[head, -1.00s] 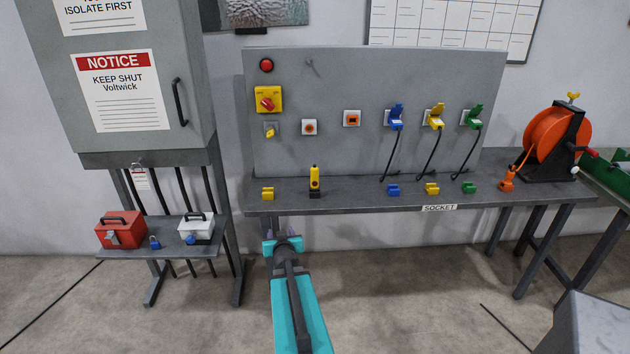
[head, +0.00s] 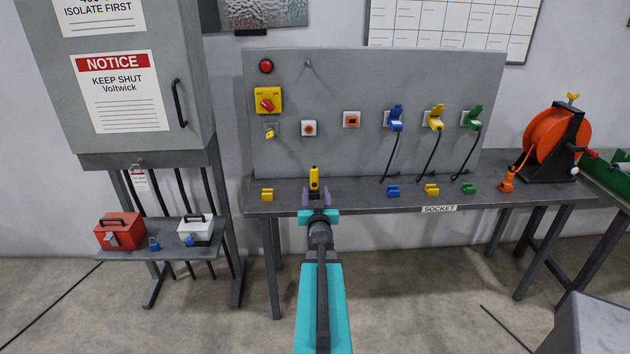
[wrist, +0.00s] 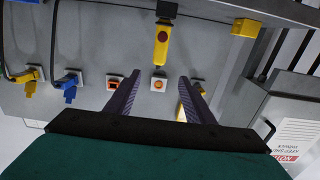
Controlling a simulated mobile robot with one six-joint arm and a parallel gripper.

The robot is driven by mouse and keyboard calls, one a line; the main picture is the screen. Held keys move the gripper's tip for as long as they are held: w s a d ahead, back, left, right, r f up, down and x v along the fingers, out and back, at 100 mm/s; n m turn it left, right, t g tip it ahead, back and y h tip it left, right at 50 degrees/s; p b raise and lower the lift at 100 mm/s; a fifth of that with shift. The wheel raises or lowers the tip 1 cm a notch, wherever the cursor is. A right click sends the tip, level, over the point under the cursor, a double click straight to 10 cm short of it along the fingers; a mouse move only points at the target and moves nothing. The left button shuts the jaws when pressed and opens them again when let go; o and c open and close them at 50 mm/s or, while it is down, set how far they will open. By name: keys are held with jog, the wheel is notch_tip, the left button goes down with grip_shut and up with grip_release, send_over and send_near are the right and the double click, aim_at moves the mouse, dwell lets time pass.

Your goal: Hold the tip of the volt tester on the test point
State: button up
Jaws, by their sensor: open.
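The volt tester (head: 314,180) is a slim yellow tool standing upright in a dark holder on the bench, below the grey panel. In the wrist view the tester (wrist: 162,42) shows a red round spot. My gripper (head: 319,194) is open in front of it. In the wrist view my two purple fingers (wrist: 159,80) point toward the tester's side of the picture, with nothing held between them. A white plate with a round orange centre (head: 309,128) and one with an orange rectangle (head: 352,119) are on the panel; I cannot tell which is the test point.
Blue (head: 396,118), yellow (head: 435,118) and green (head: 473,118) plugs with black cables are at the panel's right. Small coloured blocks line the bench (head: 360,200). An orange cable reel (head: 553,137) stands right. A grey cabinet (head: 140,80) is left.

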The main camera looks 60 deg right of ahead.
jog(key=p, duration=0.2)
send_near(314, 173)
jog(key=shift+x, duration=2)
jog(key=shift+w, duration=0.1)
jog(key=shift+p+x, duration=0.95)
jog(key=shift+x, duration=0.1)
jog(key=shift+p+x, duration=0.7)
jog(key=shift+x, duration=0.8)
jog(key=c, duration=1.1)
jog(key=shift+c, duration=0.2)
